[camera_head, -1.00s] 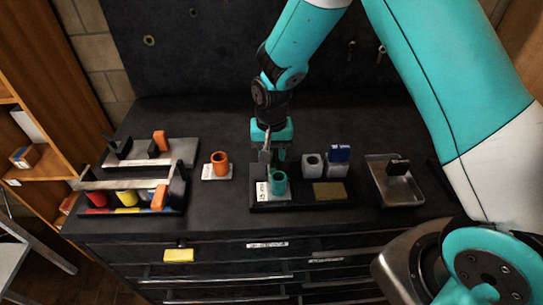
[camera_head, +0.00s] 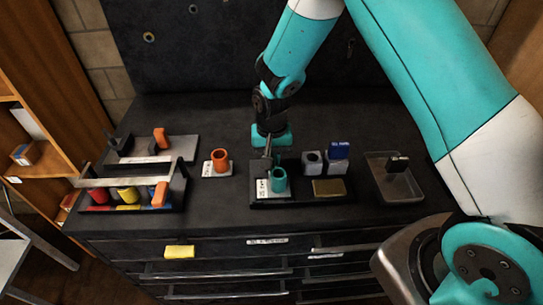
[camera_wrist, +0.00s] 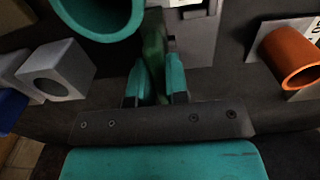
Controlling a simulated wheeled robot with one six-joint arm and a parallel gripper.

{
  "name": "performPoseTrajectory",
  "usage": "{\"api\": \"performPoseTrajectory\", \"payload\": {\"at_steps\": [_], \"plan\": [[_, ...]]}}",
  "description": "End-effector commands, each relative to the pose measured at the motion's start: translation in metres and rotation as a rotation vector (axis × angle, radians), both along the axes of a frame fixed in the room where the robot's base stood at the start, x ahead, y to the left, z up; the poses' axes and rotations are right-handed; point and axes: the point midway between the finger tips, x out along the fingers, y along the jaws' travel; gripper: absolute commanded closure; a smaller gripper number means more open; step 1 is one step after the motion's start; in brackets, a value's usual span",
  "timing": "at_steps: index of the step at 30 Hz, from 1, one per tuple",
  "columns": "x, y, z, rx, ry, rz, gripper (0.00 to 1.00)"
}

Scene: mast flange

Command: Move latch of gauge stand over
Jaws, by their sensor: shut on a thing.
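The gauge stand appears to be the low black stand (camera_head: 272,202) at the middle of the bench, with a white label and a teal cup (camera_head: 279,180). The cup's round opening also shows large at the top of the wrist view (camera_wrist: 95,14). My gripper (camera_head: 271,154) points down just behind the cup. In the wrist view my gripper (camera_wrist: 155,88) has its teal fingertips closed on a dark green upright piece, which looks like the latch (camera_wrist: 154,45). The latch's lower end and pivot are hidden. In the head view the fingers mostly cover it.
Right of the cup stand a grey holed block (camera_head: 312,161), a blue-topped block (camera_head: 338,154) and a brass plate (camera_head: 329,188). A metal tray (camera_head: 401,190) lies farther right. An orange cup (camera_head: 220,160) stands left.

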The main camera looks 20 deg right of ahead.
Motion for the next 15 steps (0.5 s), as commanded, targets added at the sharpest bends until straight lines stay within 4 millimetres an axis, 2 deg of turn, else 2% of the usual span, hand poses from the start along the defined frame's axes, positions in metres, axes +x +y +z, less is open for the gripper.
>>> {"api": "performPoseTrajectory", "payload": {"at_steps": [8,15], "plan": [[0.0002,0.0007,-0.0002,0.001,0.000,0.109,1.00],[0.0005,0.0008,-0.0001,0.002,-0.001,0.308,1.00]]}}
